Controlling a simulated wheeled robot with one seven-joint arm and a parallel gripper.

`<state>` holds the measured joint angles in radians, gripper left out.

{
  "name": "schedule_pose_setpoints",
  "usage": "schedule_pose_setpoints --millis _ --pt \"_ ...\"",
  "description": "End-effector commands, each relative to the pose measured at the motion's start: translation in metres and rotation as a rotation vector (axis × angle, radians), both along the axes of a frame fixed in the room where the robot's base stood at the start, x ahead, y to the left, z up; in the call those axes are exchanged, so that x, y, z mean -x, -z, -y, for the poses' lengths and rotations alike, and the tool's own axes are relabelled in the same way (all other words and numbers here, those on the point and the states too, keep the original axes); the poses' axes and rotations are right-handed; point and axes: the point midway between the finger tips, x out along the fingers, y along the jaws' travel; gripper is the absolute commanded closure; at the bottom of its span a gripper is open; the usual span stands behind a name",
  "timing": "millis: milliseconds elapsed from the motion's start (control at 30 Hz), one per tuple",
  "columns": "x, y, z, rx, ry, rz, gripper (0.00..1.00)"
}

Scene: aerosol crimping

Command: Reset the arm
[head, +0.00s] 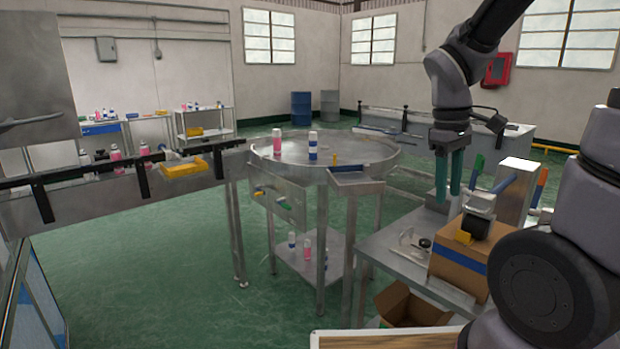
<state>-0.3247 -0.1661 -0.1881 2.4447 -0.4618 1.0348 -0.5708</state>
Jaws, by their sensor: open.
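My arm comes in from the upper right in the head view. My gripper (448,188) hangs with its green fingers pointing down, apart from each other and with nothing visible between them. It is in front of the side bench, above and left of the cardboard box (462,268). A dark roll or tape tool (477,222) sits on the box, close to the fingertips in the picture; I cannot tell the depth between them.
A round metal table (360,152) holds a pink can (277,142) and a blue-and-white can (312,146). A conveyor (75,205) with several cans and a yellow tray (184,169) stands left. An open carton (410,306) is below the side bench (385,252). Green floor is clear at centre left.

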Motion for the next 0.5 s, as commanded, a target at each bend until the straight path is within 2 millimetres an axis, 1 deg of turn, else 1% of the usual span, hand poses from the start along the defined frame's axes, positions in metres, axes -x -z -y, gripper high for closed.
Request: schedule_pose_setpoints --millis 33,200,300,400,500 --pt "0.002 -0.019 -0.002 -0.057 0.102 0.078 0.54" --pt "0.013 -0.073 -0.013 -0.25 0.436 0.289 0.54" --pt "0.021 -0.102 -0.018 -0.36 0.602 0.392 0.54" --pt "0.028 -0.124 -0.023 -0.448 0.726 0.469 0.54" --pt "0.034 -0.139 -0.027 -0.511 0.808 0.515 0.54"
